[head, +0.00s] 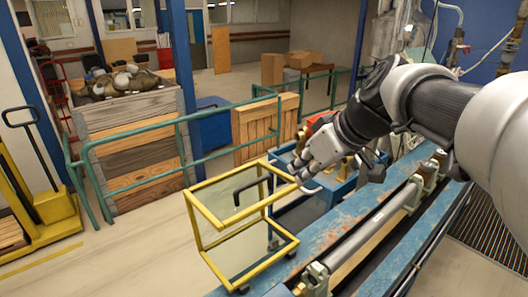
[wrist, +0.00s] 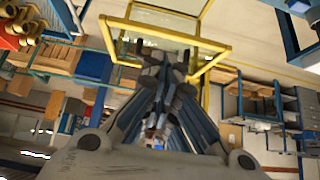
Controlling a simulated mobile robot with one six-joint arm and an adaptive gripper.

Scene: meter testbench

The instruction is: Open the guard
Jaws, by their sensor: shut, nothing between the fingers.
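The guard (head: 222,185) is a yellow frame with clear panels and a black bar handle (head: 252,188). It stands at the near left edge of the blue bench (head: 335,212), and I cannot tell for certain whether it is open or closed. My gripper (head: 298,172) is shut and empty at the guard's upper right corner; I cannot tell whether it touches the frame. In the wrist view the shut fingers (wrist: 162,58) point towards the guard's yellow frame (wrist: 222,49), and they hide part of it.
A long metal pipe (head: 382,218) runs along the bench to the right of the guard. Green railings (head: 135,142), a wooden crate (head: 135,125) and a yellow pallet truck (head: 52,205) stand to the left. Clear floor lies left of the guard.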

